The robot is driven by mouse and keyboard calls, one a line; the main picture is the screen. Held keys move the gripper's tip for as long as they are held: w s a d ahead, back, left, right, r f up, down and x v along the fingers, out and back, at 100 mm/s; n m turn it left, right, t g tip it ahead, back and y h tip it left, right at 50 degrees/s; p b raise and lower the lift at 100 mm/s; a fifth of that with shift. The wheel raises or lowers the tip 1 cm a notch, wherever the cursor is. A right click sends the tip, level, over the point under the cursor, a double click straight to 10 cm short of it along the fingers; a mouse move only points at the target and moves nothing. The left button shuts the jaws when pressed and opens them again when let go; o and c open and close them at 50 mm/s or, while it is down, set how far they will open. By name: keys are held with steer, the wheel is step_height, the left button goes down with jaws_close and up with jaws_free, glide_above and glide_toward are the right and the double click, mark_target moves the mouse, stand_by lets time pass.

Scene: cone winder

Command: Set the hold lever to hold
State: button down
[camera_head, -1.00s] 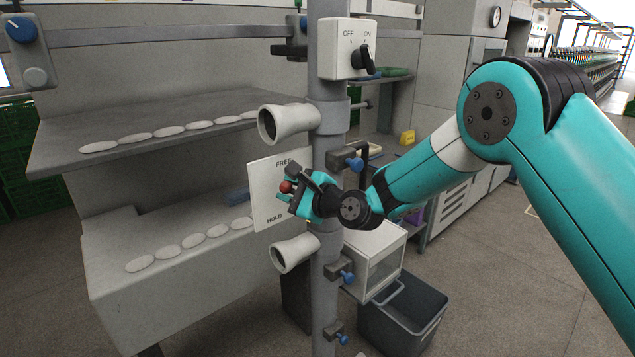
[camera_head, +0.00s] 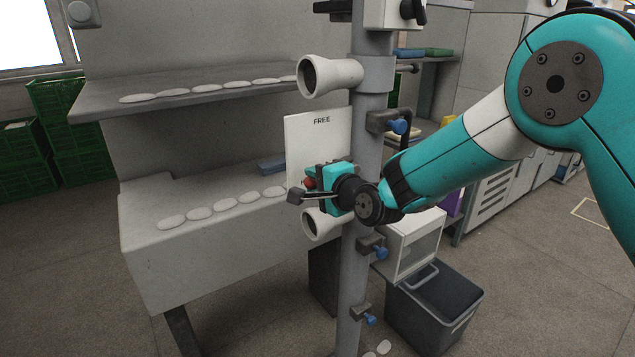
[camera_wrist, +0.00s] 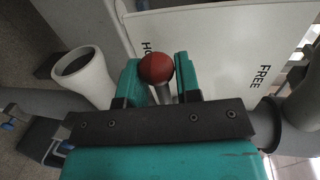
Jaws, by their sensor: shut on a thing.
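The hold lever has a red ball knob (camera_head: 309,183) on a metal stem. It stands in front of a white plate (camera_head: 318,140) with FREE at its top; the lower label is hidden behind my gripper in the head view. My gripper (camera_head: 312,188) is at the lower part of the plate, shut on the lever. In the wrist view the red knob (camera_wrist: 157,68) sits between the two teal fingers of my gripper (camera_wrist: 158,85). There the lever is beside the partly covered HOLD lettering (camera_wrist: 147,50), well away from FREE (camera_wrist: 262,76).
A grey upright post (camera_head: 372,88) stands behind my wrist, with white funnels above (camera_head: 335,76) and below (camera_head: 318,225) the plate. Blue-knobbed clamps (camera_head: 398,126) jut from it. A shelf with pale discs (camera_head: 190,92) is at left. A grey bin (camera_head: 440,310) stands at lower right.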

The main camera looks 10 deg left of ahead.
steer(key=shift+f, duration=0.25)
steer(key=c, duration=1.1)
jaws_free()
steer(key=shift+d, duration=0.1)
steer(key=shift+c, duration=0.2)
steer(key=b+v, duration=0.4)
steer(key=v, duration=1.3)
steer(key=shift+s+r+b, duration=0.15)
steer(key=shift+s+b, duration=0.05)
steer(key=shift+b, duration=0.1)
steer(key=s+d+n+g+h+p, duration=0.1)
steer(key=s+d+n+g+h, duration=0.2)
steer(key=s+d+n+g, duration=0.2)
steer(key=s+d+n+g+h+p, duration=0.1)
steer(key=s+d+n+g+h, duration=0.2)
steer(key=s+d+n+g, duration=0.3)
steer(key=s+n, duration=0.5)
steer(key=s, duration=0.8)
steer(key=shift+d+n+g+h, duration=0.2)
steer(key=shift+n+g+h, duration=0.1)
steer(key=shift+n, duration=0.1)
